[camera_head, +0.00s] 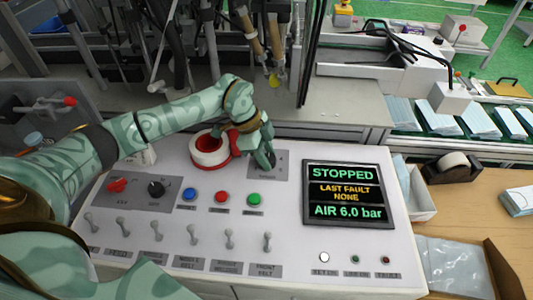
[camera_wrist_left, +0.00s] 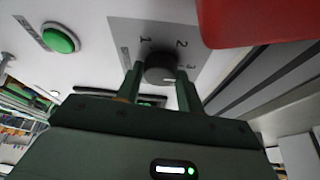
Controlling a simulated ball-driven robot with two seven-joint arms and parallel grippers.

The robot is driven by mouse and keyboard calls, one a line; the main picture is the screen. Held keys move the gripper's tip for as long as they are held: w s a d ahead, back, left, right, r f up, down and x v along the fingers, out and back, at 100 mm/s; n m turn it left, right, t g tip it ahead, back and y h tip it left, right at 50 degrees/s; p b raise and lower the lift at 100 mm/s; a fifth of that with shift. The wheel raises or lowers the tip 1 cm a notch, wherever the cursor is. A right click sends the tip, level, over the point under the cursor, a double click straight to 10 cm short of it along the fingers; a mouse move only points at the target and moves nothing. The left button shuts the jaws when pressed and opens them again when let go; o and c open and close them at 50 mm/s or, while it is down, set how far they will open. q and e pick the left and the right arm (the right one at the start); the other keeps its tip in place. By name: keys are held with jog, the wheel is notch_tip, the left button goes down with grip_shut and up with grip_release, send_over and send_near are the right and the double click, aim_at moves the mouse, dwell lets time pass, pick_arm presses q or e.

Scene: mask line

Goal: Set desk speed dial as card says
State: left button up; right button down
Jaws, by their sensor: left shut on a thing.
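My left gripper (camera_head: 265,160) reaches down onto the desk panel (camera_head: 290,215). In the left wrist view my left gripper (camera_wrist_left: 161,80) is shut on the speed dial (camera_wrist_left: 159,62), a dark round knob on a grey plate (camera_wrist_left: 125,32). The numbers 1, 2 and 3 stand around the knob. A short white pointer mark on it faces roughly towards the 3 side, partly hidden by the finger. In the head view the gripper hides the dial. No readable card shows; a white piece (camera_head: 146,155) behind my arm may be one. My right gripper is not in view.
A red and white ring-shaped thing (camera_head: 209,150) sits close left of the gripper. A green button (camera_head: 254,199), other buttons and toggle switches line the panel. The screen (camera_head: 347,194) reads STOPPED, LAST FAULT NONE, AIR 6.0 bar. A tape dispenser (camera_head: 452,168) stands right.

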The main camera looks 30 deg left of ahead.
pick_arm(q)
jog(key=shift+r, duration=0.1)
jog(key=shift+w+m+g+p, duration=0.1)
jog(key=shift+m+g+p, duration=0.4)
jog(key=shift+m, duration=0.4)
jog(key=m+p, duration=0.1)
jog(key=m, duration=0.1)
jog(key=shift+w+m+g, duration=0.1)
jog(key=shift+m+g, duration=0.2)
jog(key=shift+g, duration=0.1)
jog(key=m+g, duration=0.1)
jog(key=m, duration=0.1)
jog(key=shift+w+m, duration=0.1)
jog(key=shift+m, duration=0.3)
jog(key=m+g+y, duration=0.1)
jog(key=m, duration=0.3)
jog(key=shift+m+g, duration=0.3)
jog(key=o, duration=1)
